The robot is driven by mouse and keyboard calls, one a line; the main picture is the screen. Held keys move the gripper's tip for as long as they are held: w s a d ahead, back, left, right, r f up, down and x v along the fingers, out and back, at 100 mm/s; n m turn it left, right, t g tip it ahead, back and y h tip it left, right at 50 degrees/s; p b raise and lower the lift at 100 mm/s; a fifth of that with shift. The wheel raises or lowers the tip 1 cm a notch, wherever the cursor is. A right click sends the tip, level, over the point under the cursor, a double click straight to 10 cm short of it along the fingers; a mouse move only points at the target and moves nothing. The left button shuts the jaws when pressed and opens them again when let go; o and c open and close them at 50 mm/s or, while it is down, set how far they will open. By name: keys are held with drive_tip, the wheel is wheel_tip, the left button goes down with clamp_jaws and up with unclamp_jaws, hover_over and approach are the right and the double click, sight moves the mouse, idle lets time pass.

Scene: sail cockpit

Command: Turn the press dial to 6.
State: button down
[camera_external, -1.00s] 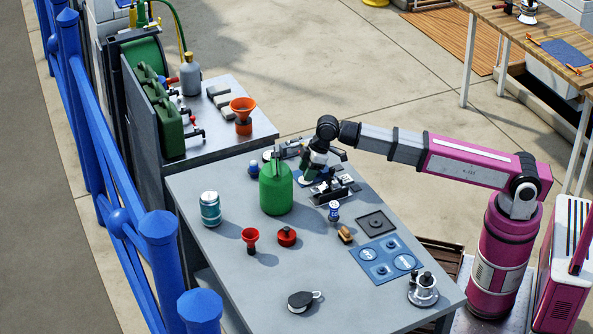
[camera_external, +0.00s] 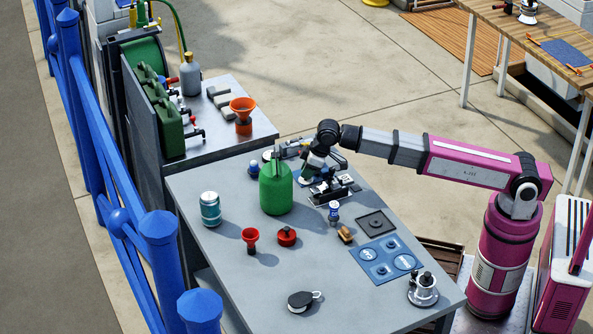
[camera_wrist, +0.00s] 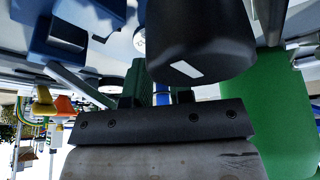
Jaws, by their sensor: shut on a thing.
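A black rounded knob (camera_wrist: 200,42) with a white mark fills the upper middle of the wrist view; it looks like the press dial, but no numbers are readable. My gripper (camera_external: 307,178) is low over the far part of the grey table, behind and right of the green can. In the wrist view its dark body crosses the bottom, with the knob just in front of it. My gripper is shut on the knob, though the finger contact is partly hidden. A black and silver device (camera_external: 333,190) stands just right of my gripper; my wrist hides part of that area.
The green can (camera_external: 276,190) stands close left of my gripper and also shows at the right of the wrist view (camera_wrist: 285,110). A teal jar (camera_external: 210,209), red funnel (camera_external: 251,240) and blue mat (camera_external: 375,262) are on the table (camera_external: 235,270). The front left is mostly clear.

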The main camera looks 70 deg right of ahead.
drive_tip(key=shift+m+h, duration=0.8)
drive_tip(key=shift+m, duration=1.4)
drive_tip(key=c, duration=1)
unclamp_jaws()
drive_tip(key=shift+a, duration=0.1)
drive_tip(key=v, duration=1)
drive_tip(key=shift+s+r, duration=0.2)
drive_tip(key=shift+r, duration=0.1)
